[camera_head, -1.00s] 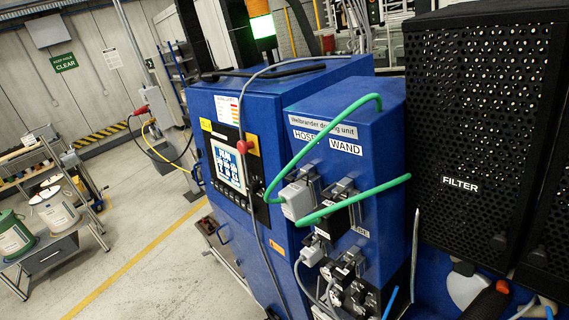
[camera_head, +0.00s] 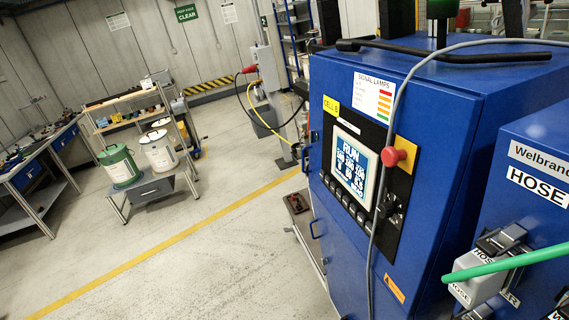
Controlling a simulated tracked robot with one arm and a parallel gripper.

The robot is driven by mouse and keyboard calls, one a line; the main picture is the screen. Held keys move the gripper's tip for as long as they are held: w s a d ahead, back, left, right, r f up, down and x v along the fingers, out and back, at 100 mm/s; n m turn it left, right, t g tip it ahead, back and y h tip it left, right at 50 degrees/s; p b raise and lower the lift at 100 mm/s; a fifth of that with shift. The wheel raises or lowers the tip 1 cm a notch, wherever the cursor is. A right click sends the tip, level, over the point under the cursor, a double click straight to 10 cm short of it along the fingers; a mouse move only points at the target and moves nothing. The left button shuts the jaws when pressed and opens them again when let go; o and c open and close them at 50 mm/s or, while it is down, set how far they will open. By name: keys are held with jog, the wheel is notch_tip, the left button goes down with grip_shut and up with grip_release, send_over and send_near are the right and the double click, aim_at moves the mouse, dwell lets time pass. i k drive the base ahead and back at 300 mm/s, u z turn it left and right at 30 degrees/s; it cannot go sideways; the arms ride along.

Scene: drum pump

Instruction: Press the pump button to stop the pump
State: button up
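A blue cabinet (camera_head: 445,120) fills the right side, with a tilted look. On its front a black panel holds a lit screen (camera_head: 352,165) that reads RUN. A row of small dark buttons (camera_head: 345,205) runs below the screen. A red mushroom button (camera_head: 393,156) sits on a yellow plate right of the screen, with a dark knob (camera_head: 388,206) below it. I cannot read a pump label on any button. My gripper is not in view.
A grey hose (camera_head: 392,130) hangs across the cabinet front, close to the red button. Open floor (camera_head: 225,265) with a yellow line lies left of the cabinet. A workbench (camera_head: 30,175) stands far left.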

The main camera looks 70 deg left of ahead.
aim_at(327, 179)
jog(key=u, duration=0.75)
jog(key=k, duration=0.55)
jog(key=u, duration=0.55)
jog(key=i, duration=0.5)
jog(key=z, duration=0.15)
